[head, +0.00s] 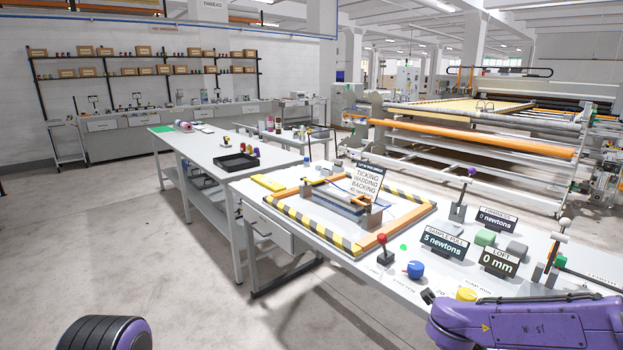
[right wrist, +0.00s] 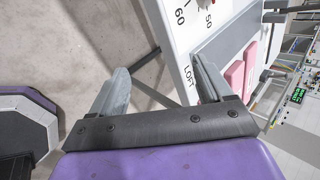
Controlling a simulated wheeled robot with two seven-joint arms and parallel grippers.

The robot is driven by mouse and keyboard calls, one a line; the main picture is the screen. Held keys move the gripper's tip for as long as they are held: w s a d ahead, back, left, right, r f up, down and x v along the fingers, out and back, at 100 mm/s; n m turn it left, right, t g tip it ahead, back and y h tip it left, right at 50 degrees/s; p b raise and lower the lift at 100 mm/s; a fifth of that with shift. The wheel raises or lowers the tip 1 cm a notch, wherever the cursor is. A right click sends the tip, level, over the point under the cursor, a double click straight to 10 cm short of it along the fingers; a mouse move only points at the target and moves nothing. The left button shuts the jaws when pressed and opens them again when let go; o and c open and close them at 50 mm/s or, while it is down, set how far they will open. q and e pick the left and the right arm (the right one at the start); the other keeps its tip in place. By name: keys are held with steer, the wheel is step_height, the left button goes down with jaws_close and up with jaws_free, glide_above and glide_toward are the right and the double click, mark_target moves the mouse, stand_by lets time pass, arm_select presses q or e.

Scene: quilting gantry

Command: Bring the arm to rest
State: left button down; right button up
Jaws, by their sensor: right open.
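My right gripper (right wrist: 160,76) shows in the right wrist view with its two grey fingers spread apart and nothing between them. It hangs near the edge of a white panel marked LOFT (right wrist: 180,60), with bare floor showing between and beyond the fingers; I cannot tell whether it touches the panel. In the head view my purple right arm (head: 530,324) reaches in from the lower right across the front corner of the control bench (head: 330,262); its fingers are not clearly visible there. My left gripper is not in view.
The bench carries a red-topped lever (head: 382,247), a blue knob (head: 414,269), a yellow knob (head: 466,294), a lever (head: 556,240) and signs (head: 444,241). A striped frame (head: 310,231) lies behind them. The floor (head: 120,250) at left is clear. Pink blocks (right wrist: 236,74) show in the wrist view.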

steer(key=s+a+f+n+t+y, duration=0.1)
steer(key=s+a+f+n, duration=0.2)
steer(key=s+f+n, duration=0.35)
steer(key=s+a+f+n+t+y, duration=0.15)
steer(key=s+f+n, duration=0.25)
steer(key=f+n, duration=0.4)
steer(key=s+f+n+g, duration=0.1)
steer(key=s+f+n, duration=0.1)
steer(key=s, duration=0.5)
steer(key=s+f+n+g, duration=0.2)
steer(key=s+f+n, duration=0.1)
steer(key=s, duration=0.4)
steer(key=s+d+f+n+g, duration=0.1)
steer(key=s+f+n, duration=0.2)
steer(key=s, duration=0.5)
steer(key=shift+f, duration=0.75)
steer(key=shift+w+d+n+y, duration=0.1)
steer(key=shift+w+n+y, duration=0.1)
steer(key=shift+n+y, duration=0.05)
